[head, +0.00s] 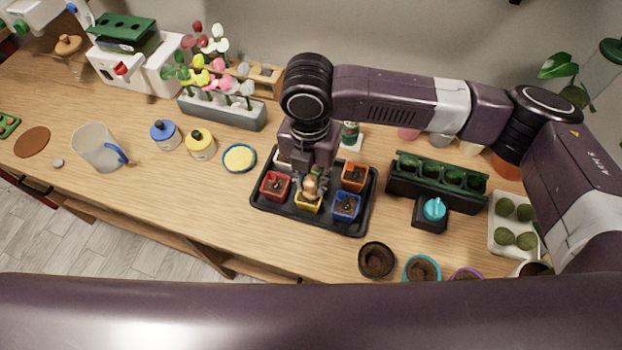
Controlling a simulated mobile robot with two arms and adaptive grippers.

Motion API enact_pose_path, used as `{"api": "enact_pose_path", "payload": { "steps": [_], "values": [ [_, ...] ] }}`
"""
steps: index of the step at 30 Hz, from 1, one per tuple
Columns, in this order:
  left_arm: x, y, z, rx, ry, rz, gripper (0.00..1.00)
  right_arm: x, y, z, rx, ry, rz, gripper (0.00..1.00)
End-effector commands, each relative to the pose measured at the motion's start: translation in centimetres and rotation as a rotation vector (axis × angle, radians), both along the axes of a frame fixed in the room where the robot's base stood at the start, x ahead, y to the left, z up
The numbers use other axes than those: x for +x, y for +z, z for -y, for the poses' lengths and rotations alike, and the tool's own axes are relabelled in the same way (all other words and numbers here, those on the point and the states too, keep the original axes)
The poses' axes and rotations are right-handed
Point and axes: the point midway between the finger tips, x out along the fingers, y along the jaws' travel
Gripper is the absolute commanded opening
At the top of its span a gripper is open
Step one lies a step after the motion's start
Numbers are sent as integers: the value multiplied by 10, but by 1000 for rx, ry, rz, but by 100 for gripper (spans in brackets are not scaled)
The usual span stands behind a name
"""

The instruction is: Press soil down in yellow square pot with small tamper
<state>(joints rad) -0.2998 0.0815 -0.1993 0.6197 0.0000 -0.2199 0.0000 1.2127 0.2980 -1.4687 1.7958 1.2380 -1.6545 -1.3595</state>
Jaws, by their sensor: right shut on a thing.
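The yellow square pot (307,207) stands in the black tray (293,217), between a red pot (275,185) and a blue pot (346,207). An orange pot (354,177) is behind to the right. My right gripper (314,182) points down over the yellow pot. It is shut on the small tamper (311,187), whose tan wooden part shows between the fingers. The tamper's lower end is at the pot's opening. Most of the soil in the yellow pot is hidden, so I cannot tell whether the tamper touches it. My left gripper is not in view.
Bowls of soil (376,260) line the front edge. A green planter block (436,180) and a white tray of green balls (513,220) are on the right. Two bottles (200,144), a yellow dish (239,158) and a jug (97,148) stand left. Bare wood lies front left.

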Motion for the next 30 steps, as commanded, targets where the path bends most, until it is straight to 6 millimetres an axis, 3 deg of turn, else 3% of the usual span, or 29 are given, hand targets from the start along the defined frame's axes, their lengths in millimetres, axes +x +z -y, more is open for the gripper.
{"api": "enact_pose_path", "payload": {
  "steps": [30],
  "values": [
    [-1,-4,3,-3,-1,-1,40,0,-11,0,0,0,0,1]
  ]
}}
